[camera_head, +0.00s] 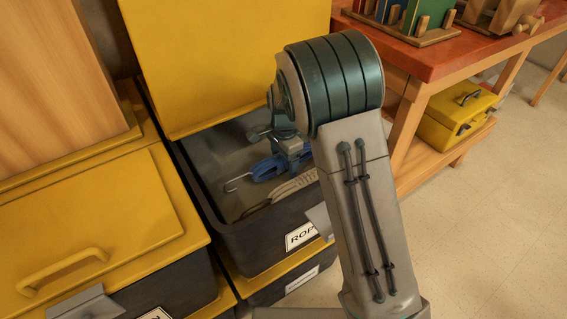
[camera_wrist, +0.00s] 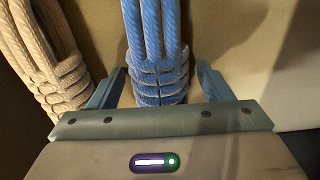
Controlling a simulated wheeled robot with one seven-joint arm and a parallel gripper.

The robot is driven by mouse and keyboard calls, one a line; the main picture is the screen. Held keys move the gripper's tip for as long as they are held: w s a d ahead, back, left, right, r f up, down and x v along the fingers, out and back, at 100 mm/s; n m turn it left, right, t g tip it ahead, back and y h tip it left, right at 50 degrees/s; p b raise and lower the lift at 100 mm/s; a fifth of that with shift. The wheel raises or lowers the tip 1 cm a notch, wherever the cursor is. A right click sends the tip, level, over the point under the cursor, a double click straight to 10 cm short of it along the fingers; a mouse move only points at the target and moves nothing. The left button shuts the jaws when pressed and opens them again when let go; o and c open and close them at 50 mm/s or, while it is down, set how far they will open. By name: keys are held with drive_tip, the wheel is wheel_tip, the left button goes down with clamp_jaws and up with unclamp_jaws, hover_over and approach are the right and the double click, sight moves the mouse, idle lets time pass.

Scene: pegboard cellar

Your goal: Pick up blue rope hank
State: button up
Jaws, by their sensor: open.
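The blue rope hank (camera_head: 268,167) lies in an open dark grey bin (camera_head: 245,238), partly hidden behind my arm in the head view. In the wrist view the blue rope hank (camera_wrist: 157,50) runs down from the top edge to its wrapped band. My gripper (camera_wrist: 157,88) is open, with one finger on each side of the wrapped band. Both fingers look apart from the rope. In the head view my gripper (camera_head: 288,158) is down inside the bin over the hank, its fingertips mostly hidden.
A beige rope hank (camera_wrist: 50,65) lies just left of the blue one. The bin has a raised yellow lid (camera_head: 235,60) and a rope label. A closed yellow-lidded bin (camera_head: 90,225) stands at left. A red-topped bench (camera_head: 430,55) stands at right. Open floor lies at lower right.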

drive_tip(key=shift+r, duration=0.1)
drive_tip(key=c, duration=1.2)
drive_tip(key=shift+r, duration=0.15)
